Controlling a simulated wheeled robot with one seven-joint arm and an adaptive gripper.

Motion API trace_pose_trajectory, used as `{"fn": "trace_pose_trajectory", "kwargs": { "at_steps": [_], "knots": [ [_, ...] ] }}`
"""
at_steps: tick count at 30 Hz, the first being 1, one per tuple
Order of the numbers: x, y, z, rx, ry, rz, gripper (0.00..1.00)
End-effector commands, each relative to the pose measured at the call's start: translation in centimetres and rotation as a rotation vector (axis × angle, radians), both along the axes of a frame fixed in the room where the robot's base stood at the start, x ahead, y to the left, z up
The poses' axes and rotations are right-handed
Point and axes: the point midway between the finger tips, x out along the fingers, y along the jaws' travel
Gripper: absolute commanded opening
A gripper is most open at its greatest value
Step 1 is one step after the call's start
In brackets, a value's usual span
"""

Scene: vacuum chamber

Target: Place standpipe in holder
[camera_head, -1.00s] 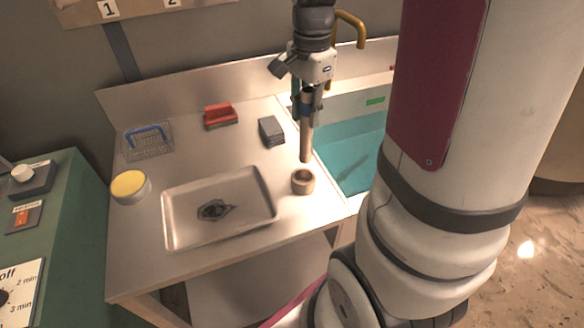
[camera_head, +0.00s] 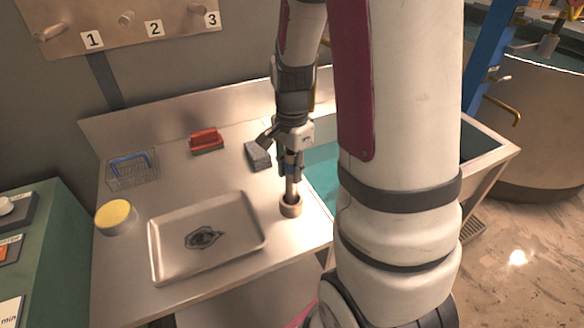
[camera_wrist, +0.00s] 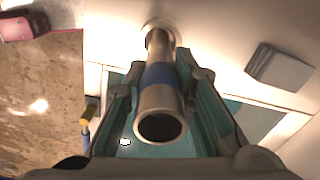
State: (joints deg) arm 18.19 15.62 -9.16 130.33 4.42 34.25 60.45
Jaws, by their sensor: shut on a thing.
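The standpipe (camera_head: 291,185) is a metal tube with a blue band, held upright in my gripper (camera_head: 290,168). The holder (camera_head: 291,207) is a small round tan cup on the steel counter, right of the tray. The standpipe's lower end is at the holder's opening and looks to be inside it; how deep it sits is hidden. In the wrist view my gripper (camera_wrist: 165,90) has its fingers on both sides of the standpipe (camera_wrist: 160,100), whose open top end faces the camera. The holder (camera_wrist: 160,27) shows at its far end.
A steel tray (camera_head: 160,262) with a dark drain-like piece stands left of the holder. A grey block (camera_head: 257,155), a red-handled brush (camera_head: 206,141), a wire basket (camera_head: 132,170) and a yellow-topped tub (camera_head: 115,217) are on the counter. A teal-lined sink (camera_head: 322,175) is to the right.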

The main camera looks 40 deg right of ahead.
Motion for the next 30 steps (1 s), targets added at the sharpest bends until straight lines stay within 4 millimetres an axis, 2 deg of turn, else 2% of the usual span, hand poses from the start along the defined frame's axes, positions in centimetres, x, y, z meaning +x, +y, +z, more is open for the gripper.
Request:
{"fn": "trace_pose_trajectory", "kwargs": {
  "at_steps": [4, 5, 7, 8, 16, 20, 23, 30],
  "knots": [
    [0.0, 0.0, -0.3, 0.0, 0.0, 0.0, 0.0],
    [0.0, 0.0, -0.3, 0.0, 0.0, 0.0, 0.26],
    [0.0, 0.0, -0.3, 0.0, 0.0, 0.0, 0.42],
    [0.0, 0.0, -0.3, 0.0, 0.0, 0.0, 0.44],
    [0.0, 0.0, -0.2, 0.0, 0.0, 0.0, 0.44],
    [0.1, 0.0, 0.5, -0.001, -0.002, 0.001, 0.44],
    [0.1, 0.0, 1.8, -0.002, -0.004, 0.002, 0.44],
    [0.2, 0.0, 6.8, -0.003, -0.006, 0.002, 0.44]
  ]
}}
